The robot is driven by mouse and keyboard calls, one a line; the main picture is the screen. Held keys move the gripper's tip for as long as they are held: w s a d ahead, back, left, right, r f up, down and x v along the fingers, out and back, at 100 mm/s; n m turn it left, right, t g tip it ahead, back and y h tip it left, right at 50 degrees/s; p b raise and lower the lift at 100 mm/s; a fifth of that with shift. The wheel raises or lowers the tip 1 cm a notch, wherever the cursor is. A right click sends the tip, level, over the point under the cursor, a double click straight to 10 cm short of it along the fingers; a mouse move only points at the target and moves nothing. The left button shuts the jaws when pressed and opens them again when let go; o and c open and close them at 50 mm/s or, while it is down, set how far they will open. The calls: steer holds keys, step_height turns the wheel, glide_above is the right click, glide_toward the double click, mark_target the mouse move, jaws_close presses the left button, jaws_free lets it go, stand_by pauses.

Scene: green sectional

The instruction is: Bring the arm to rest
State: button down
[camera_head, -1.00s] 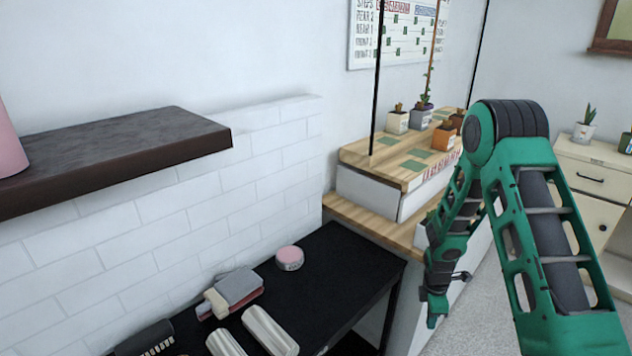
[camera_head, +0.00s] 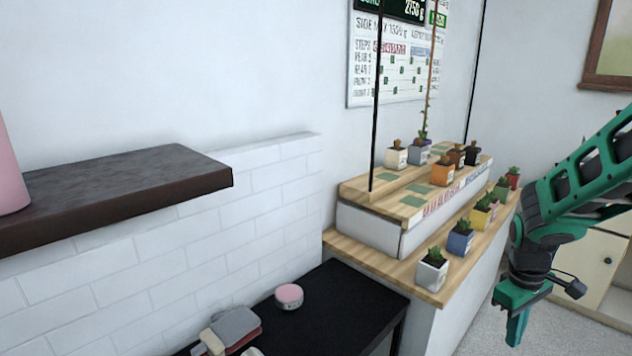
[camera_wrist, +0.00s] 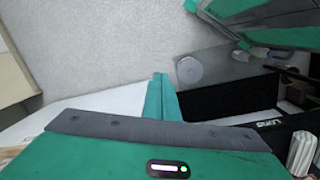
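My green and black arm enters from the right edge of the head view. My gripper (camera_head: 515,325) hangs from its end, pointing down, in front of the cabinet and to the right of the stepped plant stand. In the wrist view, the two green fingers of my gripper (camera_wrist: 160,95) lie together with no gap showing, and nothing shows between them. They are over the pale floor, near a white side surface.
The wooden plant stand (camera_head: 352,240) bears several small potted succulents. A black table (camera_head: 345,300) holds a pink-lidded tin (camera_head: 289,296) and folded cloths (camera_head: 232,328). A dark shelf (camera_head: 120,190) juts from the left wall. Open floor lies at lower right.

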steer(key=s+a+r+m, duration=0.1)
steer(key=s+r+m, duration=0.4)
steer(key=s, duration=0.5)
steer(key=s+a+r+m+y, duration=0.1)
steer(key=s+r+m, duration=0.4)
steer(key=s, duration=0.5)
steer(key=shift+s+m+y, duration=0.2)
steer(key=shift+m+y, duration=0.1)
steer(key=shift+m, duration=0.1)
steer(key=shift+a+r, duration=0.1)
